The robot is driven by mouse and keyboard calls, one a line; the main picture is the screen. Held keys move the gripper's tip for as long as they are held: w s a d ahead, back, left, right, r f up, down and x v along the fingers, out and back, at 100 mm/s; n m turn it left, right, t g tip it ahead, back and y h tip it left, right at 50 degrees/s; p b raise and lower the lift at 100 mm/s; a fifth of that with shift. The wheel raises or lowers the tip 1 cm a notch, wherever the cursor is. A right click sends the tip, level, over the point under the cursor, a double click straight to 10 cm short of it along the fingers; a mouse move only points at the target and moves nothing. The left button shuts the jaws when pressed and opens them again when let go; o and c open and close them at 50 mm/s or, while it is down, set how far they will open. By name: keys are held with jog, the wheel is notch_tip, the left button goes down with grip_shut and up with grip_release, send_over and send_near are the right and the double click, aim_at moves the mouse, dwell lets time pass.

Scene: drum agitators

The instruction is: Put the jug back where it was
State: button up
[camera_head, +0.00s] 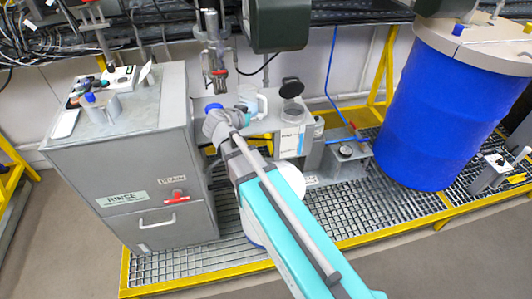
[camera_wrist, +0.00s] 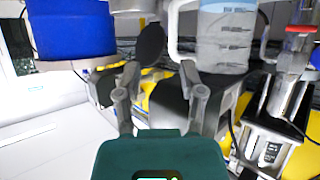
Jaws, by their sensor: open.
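The jug (camera_head: 250,98) is translucent with a white handle, and it stands at the grey ledge (camera_head: 262,125) just beyond the end of my arm. In the wrist view the jug (camera_wrist: 225,38) is at the top, right of centre, with graduation marks and its white handle on its left side. My gripper (camera_wrist: 160,72) is open, with its two fingers apart and nothing between them. The jug and its handle appear beyond the fingertips, and I see no contact. In the head view my wrist partly hides the gripper and the ledge.
A grey rinse cabinet (camera_head: 130,165) stands left and a blue drum (camera_head: 425,110) right. Yellow-edged grating (camera_head: 350,212) lies below.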

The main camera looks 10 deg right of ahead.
jog(key=s+d+f+n+g+y, duration=0.1)
jog(key=s+f+n+g+y, duration=0.3)
jog(key=s, duration=0.5)
jog(key=s+d+f+n+g+y, duration=0.2)
jog(key=s+f+n+g+y, duration=0.2)
jog(key=s, duration=0.4)
notch_tip(320, 180, down, 2)
jog(key=shift+s+f+n+g+y, duration=0.2)
jog(key=shift+s+n+g+y, duration=0.2)
jog(key=shift+y, duration=0.3)
jog(key=shift+c, duration=0.2)
